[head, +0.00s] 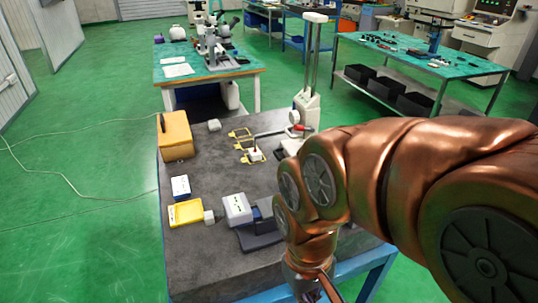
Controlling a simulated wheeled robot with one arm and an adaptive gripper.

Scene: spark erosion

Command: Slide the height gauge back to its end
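The height gauge (306,106) stands upright at the far right edge of the grey stone table (190,262). It has a tall twin-post column with a white top cap and a white lower body. A thin arm reaches left from it, near a small white block on a yellow frame (243,146). Part of its base is hidden behind my copper arm. My gripper (313,288) points down at the lower edge of the picture, well in front of the gauge and apart from it. Its fingertips are cut off, so its opening does not show.
An orange case (175,135) lies at the table's back left. A white-and-blue box (181,188), a yellow tray (186,212), a white box (237,209) and a dark block (258,236) sit nearer. The table's front left is bare. Workbenches stand beyond.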

